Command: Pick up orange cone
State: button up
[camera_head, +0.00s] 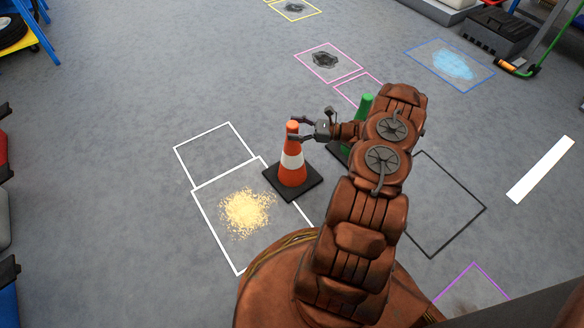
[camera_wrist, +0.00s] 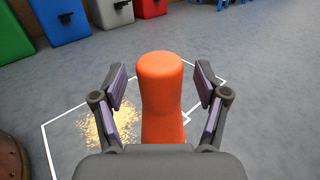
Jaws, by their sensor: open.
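The orange cone (camera_head: 292,166) stands upright on a square black base, with a white band around its middle. Its base rests at the edge of a white-outlined floor area. My gripper (camera_head: 295,131) is open at the height of the cone's top, reaching in from the right. In the wrist view the cone's top (camera_wrist: 160,75) stands between the two open fingers of my gripper (camera_wrist: 162,90), with a visible gap on each side. The lower part of the cone is hidden behind the gripper's body in that view.
A green cone (camera_head: 365,108) stands behind my arm, partly hidden. Yellow granules (camera_head: 246,212) lie inside the white outline (camera_head: 213,239). A blue spill (camera_head: 453,64) and a dark spill (camera_head: 325,59) lie farther off. Coloured bins (camera_wrist: 121,12) stand at the back.

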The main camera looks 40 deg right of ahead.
jog(key=shift+w+a, duration=0.3)
jog(key=shift+c, duration=0.4)
grip_shut()
dwell(0.3)
